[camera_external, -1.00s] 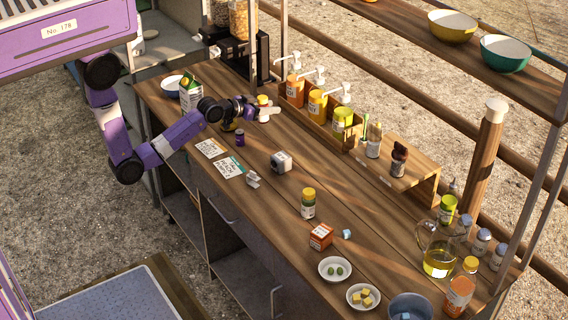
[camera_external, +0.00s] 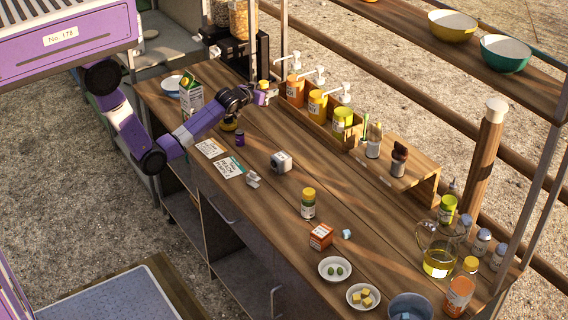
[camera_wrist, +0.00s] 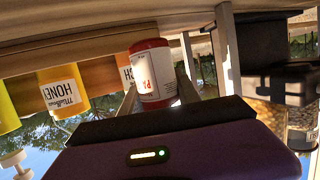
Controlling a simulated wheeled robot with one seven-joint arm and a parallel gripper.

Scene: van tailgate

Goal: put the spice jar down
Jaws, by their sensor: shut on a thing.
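My gripper (camera_external: 260,96) is at the far part of the wooden counter, left of the sauce bottles. It is shut on the spice jar (camera_wrist: 153,75), which has a white label and red ends in the wrist view. The jar sits between both fingers there. In the external view my gripper hides most of the jar, and its orange-yellow top (camera_external: 263,84) shows. I cannot tell whether the jar's base touches the counter.
A wooden rack (camera_external: 318,121) with several pump bottles stands right of my gripper. A carton (camera_external: 191,96) stands to its left and a small purple jar (camera_external: 240,139) in front. A yellow-lidded jar (camera_external: 308,204) stands mid-counter. Bare wood (camera_external: 335,175) lies before the low shelf.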

